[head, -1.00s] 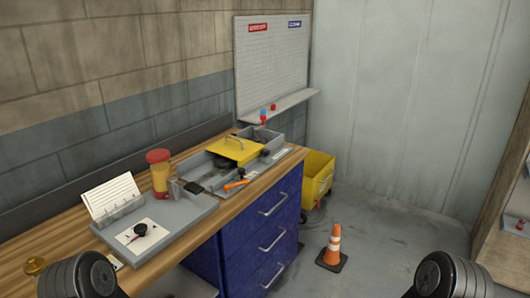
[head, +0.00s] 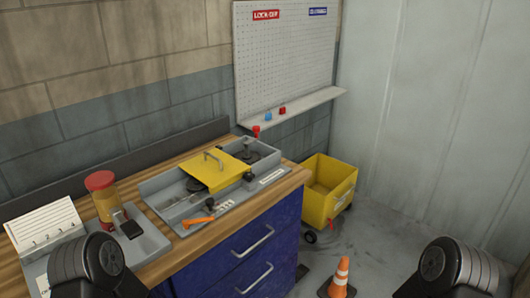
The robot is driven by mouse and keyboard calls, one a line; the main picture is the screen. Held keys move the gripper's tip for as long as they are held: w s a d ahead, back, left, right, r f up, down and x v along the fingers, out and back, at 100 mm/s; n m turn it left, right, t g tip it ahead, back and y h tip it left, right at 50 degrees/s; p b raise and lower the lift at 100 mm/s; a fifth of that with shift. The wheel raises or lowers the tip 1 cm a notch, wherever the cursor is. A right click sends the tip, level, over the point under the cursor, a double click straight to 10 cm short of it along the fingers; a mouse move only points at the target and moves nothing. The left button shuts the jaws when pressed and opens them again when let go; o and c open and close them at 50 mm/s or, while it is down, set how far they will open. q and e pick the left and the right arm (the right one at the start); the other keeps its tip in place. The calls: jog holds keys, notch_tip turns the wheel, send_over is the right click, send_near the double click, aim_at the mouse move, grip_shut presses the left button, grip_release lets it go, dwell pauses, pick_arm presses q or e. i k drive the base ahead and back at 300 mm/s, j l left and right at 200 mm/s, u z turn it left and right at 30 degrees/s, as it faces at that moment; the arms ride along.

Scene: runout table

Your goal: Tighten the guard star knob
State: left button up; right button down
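The yellow guard (head: 216,176) with a metal handle sits on the grey fixture (head: 160,186) on the wooden bench. A dark knob (head: 250,175) is at the guard's right front corner. Another small dark knob (head: 209,204) stands at the fixture's front edge. I cannot tell which is the star knob, or how tight either is. Parts of my two arms show at the bottom left and bottom right. Neither gripper's fingers are in view, and nothing of mine touches the guard.
An orange-handled tool (head: 198,221) lies at the fixture's front. A red-lidded jar (head: 103,198) and a card holder (head: 46,228) stand left. Blue drawers (head: 230,245) are below the bench. A yellow bin (head: 330,187) and an orange cone (head: 340,278) stand on the floor at right.

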aim_at(250, 177)
jog(key=i+l, duration=0.3)
jog(key=i+l+u, duration=0.15)
jog(key=l, duration=0.25)
jog(key=i+l, duration=0.35)
jog(key=i+l+u, duration=0.15)
jog(key=l, duration=0.3)
jog(key=i+l, duration=0.35)
jog(key=l+u, duration=0.05)
